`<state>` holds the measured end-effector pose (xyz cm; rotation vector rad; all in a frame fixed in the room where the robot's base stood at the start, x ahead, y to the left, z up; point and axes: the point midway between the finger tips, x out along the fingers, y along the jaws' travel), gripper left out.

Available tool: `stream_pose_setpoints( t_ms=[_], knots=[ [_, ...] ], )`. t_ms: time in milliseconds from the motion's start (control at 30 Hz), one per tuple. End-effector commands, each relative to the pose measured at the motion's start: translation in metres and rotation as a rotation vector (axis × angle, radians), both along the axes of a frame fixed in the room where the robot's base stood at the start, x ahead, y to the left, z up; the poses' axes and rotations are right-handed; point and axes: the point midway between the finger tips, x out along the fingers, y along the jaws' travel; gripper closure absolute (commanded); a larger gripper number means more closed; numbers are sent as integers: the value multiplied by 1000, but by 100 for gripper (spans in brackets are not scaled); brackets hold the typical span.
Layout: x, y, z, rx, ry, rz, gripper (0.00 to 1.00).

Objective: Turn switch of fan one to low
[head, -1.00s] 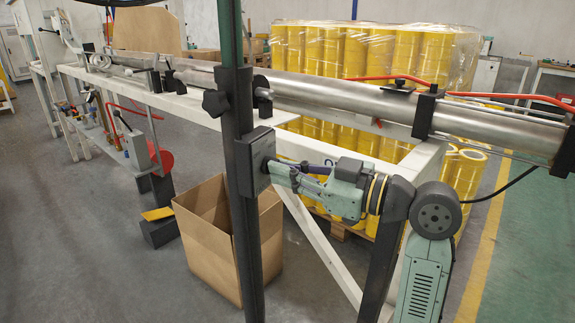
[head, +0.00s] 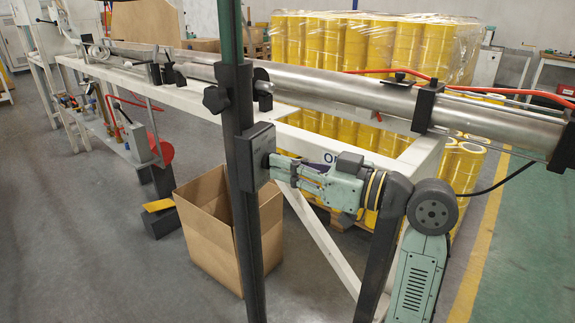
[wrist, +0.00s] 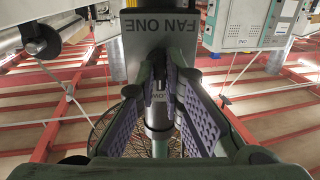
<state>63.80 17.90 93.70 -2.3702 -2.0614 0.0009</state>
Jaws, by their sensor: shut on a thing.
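The dark switch box of fan one (head: 257,156) is mounted on a black upright post. In the wrist view its face (wrist: 165,35) reads FAN ONE upside down. My gripper (head: 272,165) reaches it from the right, with its fingertips at the box front. In the wrist view my gripper (wrist: 158,82) has both fingers closed around the small dark switch knob (wrist: 158,87). The fingers hide most of the knob, so its setting cannot be read. Part of a round wire fan guard (wrist: 108,138) shows behind the fingers.
The black post (head: 247,225) stands close to my gripper. A long metal tube (head: 330,92) on a white frame (head: 415,160) runs above and behind my arm. Wrapped yellow rolls (head: 345,45) stand behind.

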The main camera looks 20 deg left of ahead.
Motion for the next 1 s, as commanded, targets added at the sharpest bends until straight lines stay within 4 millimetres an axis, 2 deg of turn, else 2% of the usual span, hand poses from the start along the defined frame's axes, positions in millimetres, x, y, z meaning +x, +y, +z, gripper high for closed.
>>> stream_pose_setpoints(
  t_ms=[33,300,667,767,1000],
  knots=[
    [0,0,0,-1,0,1,89],
    [0,0,0,0,-1,0,71],
    [0,-5,0,1,-1,-2,71],
    [-1,-17,0,2,0,-4,71],
    [-8,-67,0,1,0,-4,71]
  ],
)
